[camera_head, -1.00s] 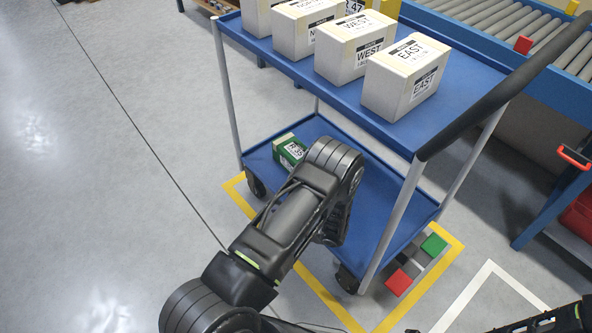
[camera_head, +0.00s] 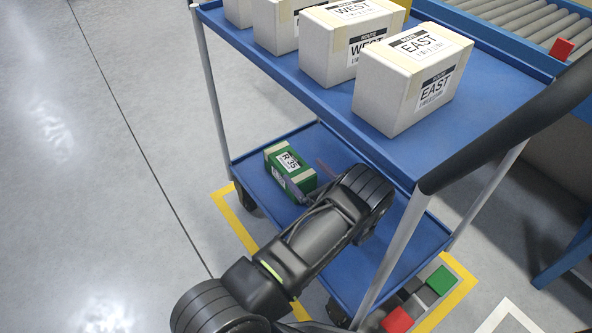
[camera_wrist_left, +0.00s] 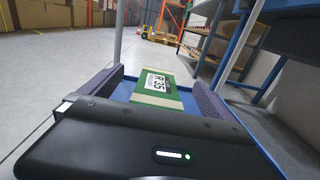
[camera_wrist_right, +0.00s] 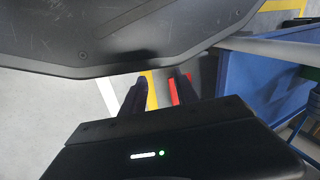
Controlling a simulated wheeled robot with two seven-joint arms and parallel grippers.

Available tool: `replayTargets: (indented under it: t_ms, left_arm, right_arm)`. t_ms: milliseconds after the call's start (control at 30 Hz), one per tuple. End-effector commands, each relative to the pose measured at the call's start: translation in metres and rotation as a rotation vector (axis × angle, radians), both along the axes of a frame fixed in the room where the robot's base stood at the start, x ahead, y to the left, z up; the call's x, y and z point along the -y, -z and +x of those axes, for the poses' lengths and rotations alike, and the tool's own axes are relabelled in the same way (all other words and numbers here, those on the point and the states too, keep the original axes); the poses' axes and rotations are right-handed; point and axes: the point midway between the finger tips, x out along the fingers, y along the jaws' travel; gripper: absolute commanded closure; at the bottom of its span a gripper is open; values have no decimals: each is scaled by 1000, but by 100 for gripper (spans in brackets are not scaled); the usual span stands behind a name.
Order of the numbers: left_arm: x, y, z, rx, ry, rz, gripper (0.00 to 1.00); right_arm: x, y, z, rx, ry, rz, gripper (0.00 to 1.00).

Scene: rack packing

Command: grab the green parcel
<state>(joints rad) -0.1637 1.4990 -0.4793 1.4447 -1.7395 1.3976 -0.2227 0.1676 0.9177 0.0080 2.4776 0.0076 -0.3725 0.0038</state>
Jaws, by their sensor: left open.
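The green parcel (camera_head: 290,172), with cream bands and a white "R 35" label, lies on the lower blue shelf of the cart (camera_head: 330,150). My left gripper (camera_head: 311,180) reaches in over that shelf, its fingers open at the parcel's near end. In the left wrist view the parcel (camera_wrist_left: 158,88) lies between the two spread fingers, ahead of the palm. I cannot tell whether either finger touches it. In the right wrist view my right gripper (camera_wrist_right: 160,82) is empty, with a gap between its fingers; it points at the floor beside a blue surface.
White cartons labelled WEST (camera_head: 345,45) and EAST (camera_head: 410,82) stand on the cart's upper shelf, above the arm. Cart posts (camera_head: 393,258) and a black handle (camera_head: 520,125) flank the space. A roller conveyor (camera_head: 510,22) is behind. Floor at left is clear.

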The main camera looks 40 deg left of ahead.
Motion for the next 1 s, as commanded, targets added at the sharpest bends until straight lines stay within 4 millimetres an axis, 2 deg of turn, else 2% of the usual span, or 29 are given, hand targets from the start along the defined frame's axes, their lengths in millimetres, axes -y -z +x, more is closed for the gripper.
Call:
replayTargets:
  t_ms: [33,200,467,867,1000]
  left_arm:
    - [0,13,0,0,0,-1,0]
    - [0,35,0,0,-1,-1,0]
    - [0,63,0,0,-1,-1,0]
    - [0,63,0,0,-1,-1,0]
    - [-8,65,2,1,-3,-1,0]
  right_arm:
    - [0,13,1,2,2,0,64]
    - [0,36,5,11,7,-1,64]
    - [0,63,11,22,13,-1,64]
    - [0,64,12,25,14,-1,64]
    - [0,67,12,25,14,-1,64]
